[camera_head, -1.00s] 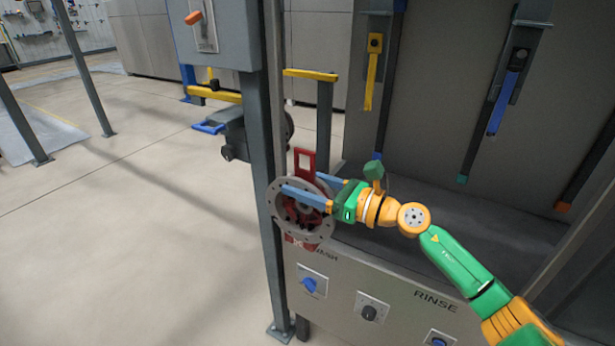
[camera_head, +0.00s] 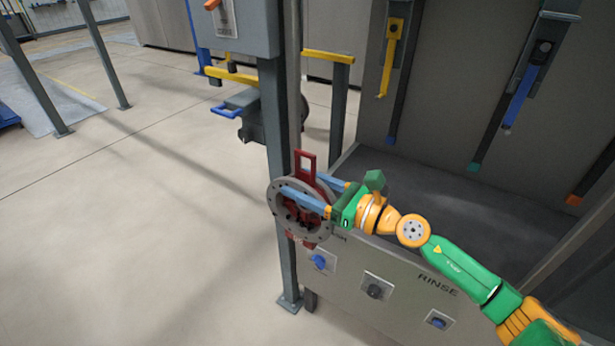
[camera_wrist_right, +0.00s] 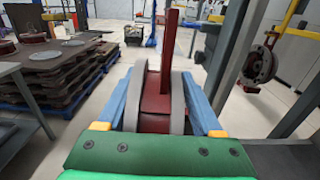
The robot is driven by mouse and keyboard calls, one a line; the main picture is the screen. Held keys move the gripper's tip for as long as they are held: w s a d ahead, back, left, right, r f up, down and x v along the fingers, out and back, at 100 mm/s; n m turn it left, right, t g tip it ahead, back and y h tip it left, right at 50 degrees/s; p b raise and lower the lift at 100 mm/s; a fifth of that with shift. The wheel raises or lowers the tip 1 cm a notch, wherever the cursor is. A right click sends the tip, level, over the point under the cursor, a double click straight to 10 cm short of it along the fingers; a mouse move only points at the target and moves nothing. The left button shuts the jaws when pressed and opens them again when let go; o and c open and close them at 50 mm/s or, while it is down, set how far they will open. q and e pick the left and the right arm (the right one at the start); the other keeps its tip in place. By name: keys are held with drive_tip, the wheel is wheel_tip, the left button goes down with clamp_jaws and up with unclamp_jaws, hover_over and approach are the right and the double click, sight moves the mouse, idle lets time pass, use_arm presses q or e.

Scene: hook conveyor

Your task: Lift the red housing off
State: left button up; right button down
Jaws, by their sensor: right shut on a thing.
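The red housing (camera_head: 306,160) has an upright rectangular red handle and a round grey flange (camera_head: 277,212) with bolt holes. My right gripper (camera_head: 303,185) is shut on it, with one blue finger along each side. In the right wrist view the red housing (camera_wrist_right: 155,112) sits between grey discs, gripped by the blue fingers of my right gripper (camera_wrist_right: 159,98), with its red handle rising above. In the head view it appears off the floor, in front of a grey post; whether it touches anything is hidden. My left gripper is not in view.
A grey post (camera_head: 283,255) stands directly behind the housing. The rinse station front (camera_head: 400,285) with knobs is below my right arm. A grey unit with a blue handle (camera_head: 228,110) is further back.

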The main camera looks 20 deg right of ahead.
drive_tip(key=s+a+p, duration=0.4)
drive_tip(key=a+p, duration=0.1)
drive_tip(key=shift+a+r, duration=0.2)
idle(0.3)
